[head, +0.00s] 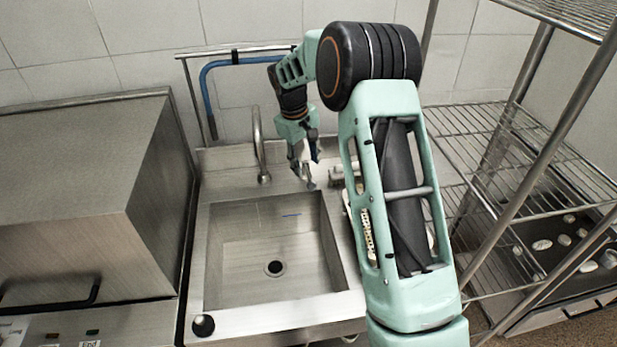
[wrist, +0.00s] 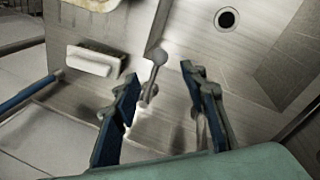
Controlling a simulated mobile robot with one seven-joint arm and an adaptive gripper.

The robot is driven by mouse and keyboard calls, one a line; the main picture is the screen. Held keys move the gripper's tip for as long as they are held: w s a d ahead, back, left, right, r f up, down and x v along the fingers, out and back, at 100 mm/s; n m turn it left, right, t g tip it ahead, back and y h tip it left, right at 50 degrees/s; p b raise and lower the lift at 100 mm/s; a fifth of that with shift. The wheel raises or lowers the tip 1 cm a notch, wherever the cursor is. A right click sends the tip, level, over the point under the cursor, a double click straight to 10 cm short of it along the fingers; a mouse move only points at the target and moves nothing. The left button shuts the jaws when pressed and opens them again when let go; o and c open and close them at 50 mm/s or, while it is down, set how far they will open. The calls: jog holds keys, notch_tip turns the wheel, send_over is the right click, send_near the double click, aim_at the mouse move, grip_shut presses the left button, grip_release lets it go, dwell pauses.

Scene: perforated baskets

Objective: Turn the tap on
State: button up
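The tap's curved metal spout (head: 258,145) stands at the back of the sink (head: 225,310) in the head view. To its right, a small metal lever (head: 309,184) rises from the sink's back ledge; its round end also shows in the wrist view (wrist: 157,57). My gripper (head: 306,166) is just above and behind the lever, pointing down. In the wrist view my gripper (wrist: 158,73) is open, with blue-padded fingers apart and the lever showing between them. I cannot tell whether a finger touches it. The right finger partly hides what lies behind it. No water is seen.
A steel box-like appliance (head: 85,190) stands left of the sink. Wire shelves (head: 520,150) stand at the right. A blue hose (head: 206,90) hangs on the back rail. A pale block (wrist: 93,60) lies near the lever. The basin is empty around its drain (head: 274,268).

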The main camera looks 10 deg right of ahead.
aim_at(311, 183)
jog(key=f, duration=0.3)
jog(key=d+f+p, duration=0.1)
jog(key=f, duration=0.2)
jog(key=w+f, duration=0.1)
jog(key=f, duration=0.2)
jog(key=shift+d+f, duration=0.1)
jog(key=shift+d, duration=0.2)
grip_shut()
